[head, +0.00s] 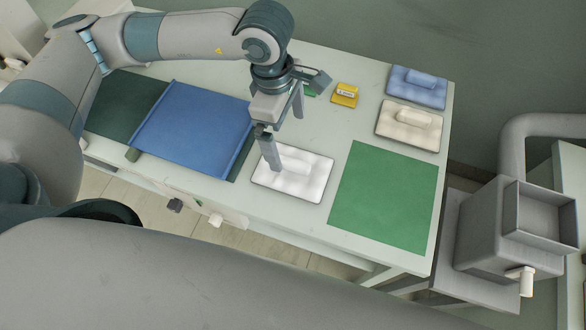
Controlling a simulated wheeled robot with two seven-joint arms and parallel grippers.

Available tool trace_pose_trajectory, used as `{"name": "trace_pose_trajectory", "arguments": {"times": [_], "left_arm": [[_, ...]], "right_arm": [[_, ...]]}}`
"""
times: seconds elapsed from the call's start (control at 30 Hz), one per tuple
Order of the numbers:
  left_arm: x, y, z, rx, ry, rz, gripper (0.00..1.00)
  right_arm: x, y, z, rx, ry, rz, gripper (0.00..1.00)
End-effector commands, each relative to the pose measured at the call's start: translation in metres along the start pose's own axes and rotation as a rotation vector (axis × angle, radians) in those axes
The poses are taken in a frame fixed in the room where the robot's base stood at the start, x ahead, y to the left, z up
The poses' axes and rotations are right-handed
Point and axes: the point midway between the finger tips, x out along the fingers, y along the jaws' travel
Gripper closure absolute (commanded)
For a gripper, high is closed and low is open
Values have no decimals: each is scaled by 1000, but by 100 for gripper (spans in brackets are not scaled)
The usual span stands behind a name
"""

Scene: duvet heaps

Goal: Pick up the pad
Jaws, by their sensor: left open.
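A white pad (314,184) with a raised white block on top lies on the table between the blue cloth and the green mat. A cream pad (390,133) and a blue pad (433,99) of similar shape lie at the table's far right; I cannot tell which one the task means. My left gripper (286,136) points down over the white pad, open, with its fingers apart. Its near finger covers part of the white pad and its block. I cannot tell whether that finger touches them. My right gripper is not in view.
A blue cloth (190,127) lies over a dark green mat (113,98) at the left. A bright green mat (388,195) fills the table's near right. A small yellow object (345,95) stands behind the gripper. A grey box (510,230) stands beyond the right edge.

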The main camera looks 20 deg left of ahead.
Motion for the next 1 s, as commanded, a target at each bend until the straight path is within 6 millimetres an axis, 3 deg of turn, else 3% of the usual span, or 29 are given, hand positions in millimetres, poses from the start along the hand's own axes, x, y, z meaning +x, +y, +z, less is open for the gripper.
{"name": "trace_pose_trajectory", "arguments": {"times": [0.23,0.4,0.63,1.0], "left_arm": [[49,0,-1,1,1,-2,0],[72,0,-1,1,1,-1,0],[82,0,0,1,0,0,0],[85,0,-1,0,0,0,0]], "right_arm": [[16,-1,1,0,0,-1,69],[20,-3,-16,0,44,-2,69],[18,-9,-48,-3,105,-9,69],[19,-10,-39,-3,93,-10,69]]}}
